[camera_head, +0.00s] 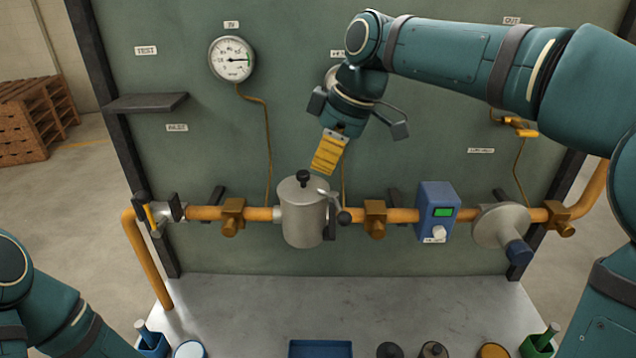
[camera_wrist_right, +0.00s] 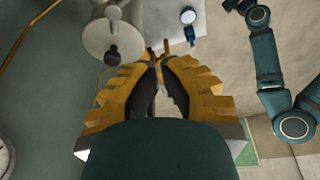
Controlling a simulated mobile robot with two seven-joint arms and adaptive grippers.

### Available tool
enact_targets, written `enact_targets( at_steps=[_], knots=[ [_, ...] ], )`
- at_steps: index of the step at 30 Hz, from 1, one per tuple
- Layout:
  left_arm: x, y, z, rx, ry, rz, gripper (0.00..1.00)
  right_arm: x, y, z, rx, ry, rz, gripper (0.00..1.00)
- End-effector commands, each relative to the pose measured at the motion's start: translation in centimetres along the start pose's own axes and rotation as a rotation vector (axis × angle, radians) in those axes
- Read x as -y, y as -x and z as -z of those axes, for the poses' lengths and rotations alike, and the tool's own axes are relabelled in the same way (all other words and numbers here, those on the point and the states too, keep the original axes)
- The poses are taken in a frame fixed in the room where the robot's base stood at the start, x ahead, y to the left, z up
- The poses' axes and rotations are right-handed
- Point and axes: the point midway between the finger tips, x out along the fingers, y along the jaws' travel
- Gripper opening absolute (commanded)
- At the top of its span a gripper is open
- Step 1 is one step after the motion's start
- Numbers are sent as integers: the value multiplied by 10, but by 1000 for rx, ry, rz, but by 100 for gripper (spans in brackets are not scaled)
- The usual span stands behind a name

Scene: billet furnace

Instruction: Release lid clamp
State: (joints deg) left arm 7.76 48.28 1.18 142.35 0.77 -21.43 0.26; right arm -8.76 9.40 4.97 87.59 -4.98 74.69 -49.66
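A grey metal canister (camera_head: 303,215) with a lid and black top knob (camera_head: 303,177) sits in the orange pipe line. At its right side is a lever-like clamp (camera_head: 330,198) with a dark ball end (camera_head: 344,217). My right gripper (camera_head: 325,172), with yellow fingers, points down just above and right of the knob, apart from it. In the right wrist view its fingertips (camera_wrist_right: 160,62) come together with nothing seen between them; the canister (camera_wrist_right: 118,25) and its knob (camera_wrist_right: 112,55) are beyond them. My left arm shows at lower left; its gripper is out of view.
A green panel stands behind the pipe (camera_head: 205,213), with a gauge (camera_head: 232,59) and a shelf (camera_head: 145,103). A blue box (camera_head: 435,212) and a grey round fitting (camera_head: 497,226) are on the pipe at right. The grey bench (camera_head: 400,300) is clear in the middle; several items line its front.

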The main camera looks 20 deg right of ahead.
Motion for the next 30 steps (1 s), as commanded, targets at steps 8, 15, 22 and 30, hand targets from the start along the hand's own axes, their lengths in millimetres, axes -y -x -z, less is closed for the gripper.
enact_targets(
  at_steps=[8, 15, 22, 30],
  knots=[
    [0, 1, 0, 1, 0, 0, 0, 0, 2, 0, 0, 3, 0, 0],
    [0, 0, 0, 1, 0, 0, 0, 0, 1, 0, 0, 2, 0, 0],
    [2, -4, -1, 1, 0, 1, 0, 1, -23, 0, 2, 2, 2, 0],
    [4, -12, -2, 1, 0, 3, 0, 1, -76, -1, 3, 2, 3, 0]
  ],
)
